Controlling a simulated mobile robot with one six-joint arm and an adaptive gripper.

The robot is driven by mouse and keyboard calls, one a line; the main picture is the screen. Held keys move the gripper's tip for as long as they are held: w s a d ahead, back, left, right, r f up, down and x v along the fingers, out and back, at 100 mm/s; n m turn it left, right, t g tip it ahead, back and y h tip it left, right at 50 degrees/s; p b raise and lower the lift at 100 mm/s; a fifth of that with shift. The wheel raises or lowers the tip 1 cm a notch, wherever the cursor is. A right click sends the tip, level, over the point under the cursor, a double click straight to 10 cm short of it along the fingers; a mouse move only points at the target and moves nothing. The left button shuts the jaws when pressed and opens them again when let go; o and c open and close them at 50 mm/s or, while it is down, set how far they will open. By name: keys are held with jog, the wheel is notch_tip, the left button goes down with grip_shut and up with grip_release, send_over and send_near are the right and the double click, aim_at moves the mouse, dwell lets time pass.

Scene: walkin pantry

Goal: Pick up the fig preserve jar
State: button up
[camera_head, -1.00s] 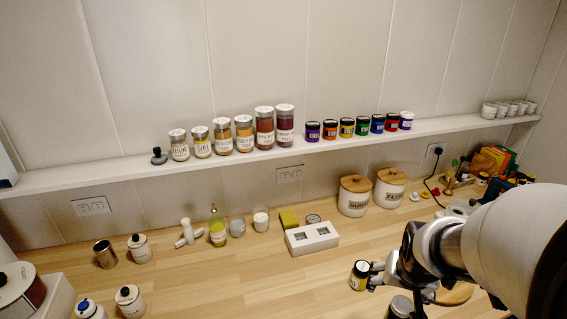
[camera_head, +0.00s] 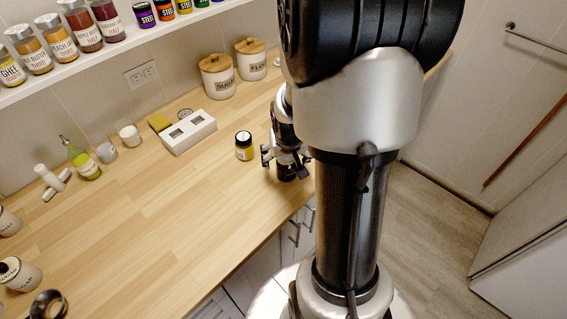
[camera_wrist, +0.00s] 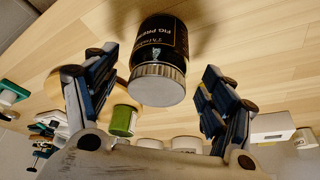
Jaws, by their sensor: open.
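The fig preserve jar (camera_wrist: 165,42) has a dark body, a label reading "FIG PRE…" and a ribbed silver lid. In the wrist view it stands between the two spread fingers of my gripper (camera_wrist: 160,72), with a visible gap on each side. The fingers are open and hold nothing. In the head view my gripper (camera_head: 285,160) is low over the counter near its front edge.
The counter's middle is clear.

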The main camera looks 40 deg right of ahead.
jog(key=b+x, duration=0.1)
jog(key=x, duration=0.3)
jog(key=shift+d+f, duration=0.15)
jog(key=shift+c, duration=0.2)
jog(key=c, duration=1.3)
jog(key=shift+w, duration=0.1)
jog(key=shift+c, duration=0.7)
